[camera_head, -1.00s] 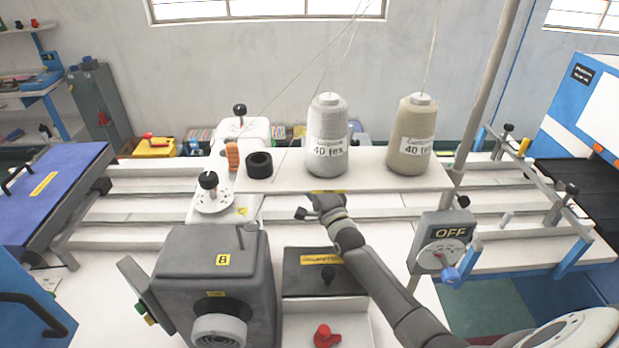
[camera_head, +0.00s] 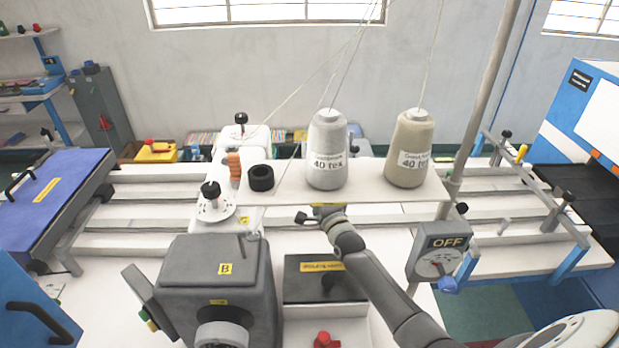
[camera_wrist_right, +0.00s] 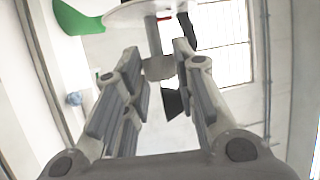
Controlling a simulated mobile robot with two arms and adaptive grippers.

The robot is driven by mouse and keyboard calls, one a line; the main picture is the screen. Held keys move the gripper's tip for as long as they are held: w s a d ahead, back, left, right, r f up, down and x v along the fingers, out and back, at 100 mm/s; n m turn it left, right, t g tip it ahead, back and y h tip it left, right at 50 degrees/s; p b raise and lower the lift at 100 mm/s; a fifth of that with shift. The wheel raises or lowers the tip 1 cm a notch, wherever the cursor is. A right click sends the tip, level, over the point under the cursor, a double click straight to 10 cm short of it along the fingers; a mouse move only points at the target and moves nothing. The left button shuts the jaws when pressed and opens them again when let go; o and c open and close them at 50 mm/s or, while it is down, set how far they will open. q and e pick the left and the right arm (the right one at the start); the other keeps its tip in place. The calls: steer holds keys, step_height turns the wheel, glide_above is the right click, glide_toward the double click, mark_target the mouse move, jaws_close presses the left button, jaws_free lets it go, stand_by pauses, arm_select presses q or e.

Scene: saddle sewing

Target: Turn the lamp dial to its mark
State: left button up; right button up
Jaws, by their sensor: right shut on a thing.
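A grey box marked OFF (camera_head: 447,241) hangs by the slanted pole at the right. My left gripper is not in view.
Two thread cones, grey (camera_head: 327,150) and beige (camera_head: 409,150), and a black ring (camera_head: 260,178) stand on the white shelf (camera_head: 375,179) over my right gripper. A dark machine box marked B (camera_head: 224,269) stands left of the arm. A red knob (camera_head: 326,340) lies below.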

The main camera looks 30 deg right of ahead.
steer(key=shift+w+r+m+g+y+p, duration=0.15)
steer(key=shift+m+g+p, duration=0.25)
steer(key=shift+g+p, duration=0.55)
steer(key=shift+s+r+m+g+y+p, duration=0.15)
steer(key=shift+r+m+g+p, duration=0.35)
steer(key=shift+g, duration=0.8)
steer(key=shift+w+m+g+y+p, duration=0.1)
steer(key=shift+m+g+y+p, duration=0.15)
steer(key=shift+g+p, duration=0.75)
steer(key=shift+g, duration=0.45)
